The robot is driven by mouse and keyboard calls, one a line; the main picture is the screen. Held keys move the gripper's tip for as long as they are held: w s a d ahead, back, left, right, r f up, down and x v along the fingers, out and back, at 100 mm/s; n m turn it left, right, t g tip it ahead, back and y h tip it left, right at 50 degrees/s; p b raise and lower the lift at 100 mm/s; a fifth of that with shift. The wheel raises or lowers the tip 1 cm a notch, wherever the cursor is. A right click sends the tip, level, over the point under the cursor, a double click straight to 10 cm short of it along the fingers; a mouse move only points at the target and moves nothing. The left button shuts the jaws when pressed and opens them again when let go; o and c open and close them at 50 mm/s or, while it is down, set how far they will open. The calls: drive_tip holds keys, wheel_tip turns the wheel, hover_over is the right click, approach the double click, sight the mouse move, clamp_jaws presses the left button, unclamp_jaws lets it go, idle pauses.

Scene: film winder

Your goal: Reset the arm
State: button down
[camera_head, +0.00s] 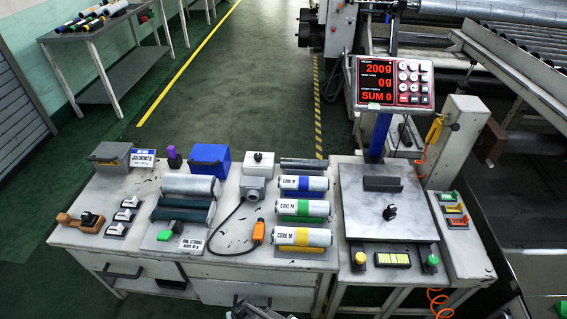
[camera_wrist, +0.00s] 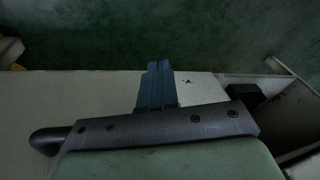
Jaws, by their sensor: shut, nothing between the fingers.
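My gripper (camera_wrist: 158,68) shows in the wrist view as two dark blue-grey fingers side by side, pressed together with nothing between them. It points toward a pale surface and the green floor beyond. A dark grey bar with screws crosses the view below the fingers. In the head view only a dark piece, perhaps of my arm, shows at the bottom edge; the fingers cannot be made out there. The workbench (camera_head: 232,240) stands in front of me with its items in place, and my gripper is apart from them.
Three labelled cores, including a green-banded one (camera_head: 302,208), lie in the bench's middle. Grey and dark rollers (camera_head: 188,186) lie left of them. A scale (camera_head: 385,215) with a red display (camera_head: 392,82) stands at right. The green floor (camera_head: 250,70) behind is clear.

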drive_tip(key=s+d+r+m+g+h, duration=0.1)
drive_tip(key=s+d+r+g, duration=0.1)
drive_tip(key=d, duration=0.8)
drive_tip(key=s+d+r+m+g+h, duration=0.1)
drive_tip(key=d+r+g, duration=0.15)
drive_tip(key=d, duration=0.75)
drive_tip(key=s+d+r+m+g+h, duration=0.1)
drive_tip(key=s+d+r, duration=0.15)
drive_tip(key=d, duration=0.75)
drive_tip(key=s+d+r+m+g, duration=0.1)
drive_tip(key=s+d+r+g, duration=0.1)
drive_tip(key=s+d+r, duration=0.3)
drive_tip(key=s+d, duration=0.1)
drive_tip(key=d, duration=0.2)
drive_tip(key=shift+s+g, duration=0.2)
drive_tip(key=shift+g, duration=0.15)
